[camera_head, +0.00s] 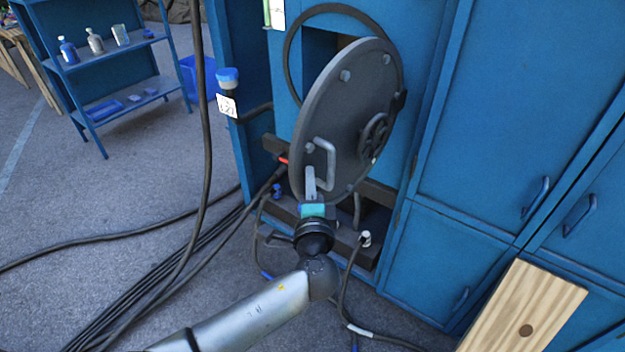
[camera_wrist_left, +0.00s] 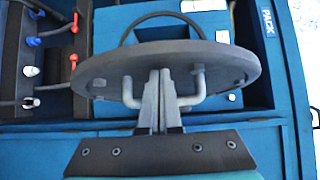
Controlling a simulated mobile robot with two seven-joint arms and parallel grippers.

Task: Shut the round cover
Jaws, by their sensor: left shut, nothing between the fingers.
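The round cover (camera_head: 335,120) is a grey disc with bolts, a handwheel and a light grey U-shaped handle (camera_head: 326,163). It stands ajar in front of a round opening in the blue cabinet, hinged at its right side. My left gripper (camera_head: 310,178) is at the cover's lower face, by the handle. In the left wrist view the cover (camera_wrist_left: 165,66) is seen nearly edge-on, and the shut fingers (camera_wrist_left: 159,80) lie between the two legs of the handle (camera_wrist_left: 197,90). I cannot tell whether they touch the cover. My right gripper is not in view.
The ring of the opening (camera_head: 291,60) shows behind the cover. Black cables (camera_head: 170,270) run across the floor at left. A blue shelf (camera_head: 110,60) with bottles stands farther left. Blue cabinet doors (camera_head: 530,120) fill the right, and a wooden board (camera_head: 525,310) is at lower right.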

